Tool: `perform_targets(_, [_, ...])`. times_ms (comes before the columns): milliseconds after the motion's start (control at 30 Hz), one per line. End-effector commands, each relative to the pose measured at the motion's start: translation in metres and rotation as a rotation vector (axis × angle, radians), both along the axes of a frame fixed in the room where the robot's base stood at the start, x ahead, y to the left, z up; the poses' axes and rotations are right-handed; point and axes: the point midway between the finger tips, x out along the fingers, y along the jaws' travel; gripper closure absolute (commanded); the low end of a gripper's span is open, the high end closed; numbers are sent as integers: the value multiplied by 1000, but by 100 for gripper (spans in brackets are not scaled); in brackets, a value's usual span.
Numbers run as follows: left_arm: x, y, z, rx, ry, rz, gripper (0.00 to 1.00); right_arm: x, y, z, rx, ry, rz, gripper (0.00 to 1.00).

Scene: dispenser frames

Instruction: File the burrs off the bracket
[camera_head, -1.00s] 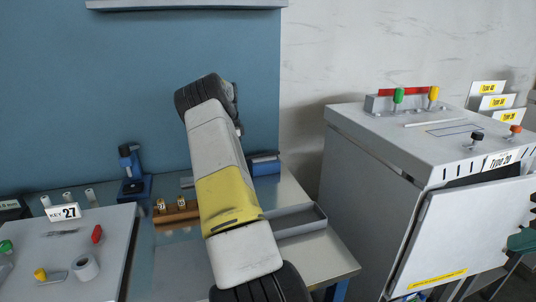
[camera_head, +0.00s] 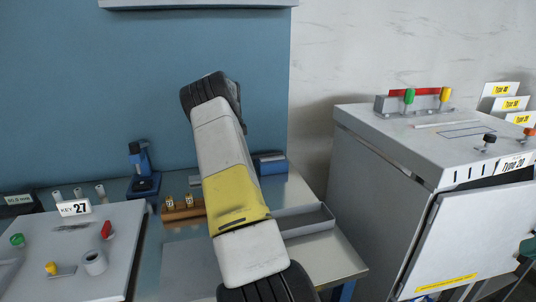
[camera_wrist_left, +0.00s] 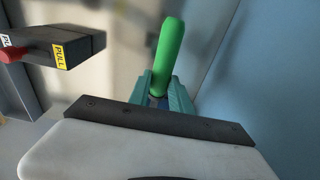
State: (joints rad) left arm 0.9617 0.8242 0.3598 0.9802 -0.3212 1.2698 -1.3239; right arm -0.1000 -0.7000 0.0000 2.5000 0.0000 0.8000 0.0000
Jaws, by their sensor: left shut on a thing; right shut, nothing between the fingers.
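My left gripper (camera_wrist_left: 160,94) shows in the left wrist view with teal fingers shut on a green-handled tool (camera_wrist_left: 168,52). The handle sticks out beyond the fingers; the rest of the tool is hidden, so I cannot tell whether it is a file. In the head view my left arm's links cross the middle and the left gripper is not visible. My right gripper (camera_head: 526,246) shows as a teal part at the right edge, beside the cabinet's front panel, shut and empty. I cannot make out a bracket in either view.
A grey cabinet (camera_head: 375,190) stands right, with green and yellow knobs on top. A metal bench (camera_head: 345,262) carries a grey tray (camera_head: 318,220), a brown block (camera_head: 182,214) and a blue device (camera_head: 142,172). A grey box (camera_head: 118,230) with a KEY 27 sign is at left.

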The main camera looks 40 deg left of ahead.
Motion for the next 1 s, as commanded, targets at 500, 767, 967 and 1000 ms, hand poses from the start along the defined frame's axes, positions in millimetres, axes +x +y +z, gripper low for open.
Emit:
perform_targets(500, [17, -14, 1, -1, 0, -2, 100, 0, 0, 0, 0, 0, 0, 100])
perform_targets(767, [29, -23, 1, -1, -1, -1, 100, 0, 0, 0, 0, 0, 0, 100])
perform_targets(967, [33, -26, 1, -1, -1, 0, 100, 0, 0, 0, 0, 0, 0, 100])
perform_targets(1000, [33, -26, 1, -1, -1, 0, 100, 0, 0, 0, 0, 0, 0, 100])
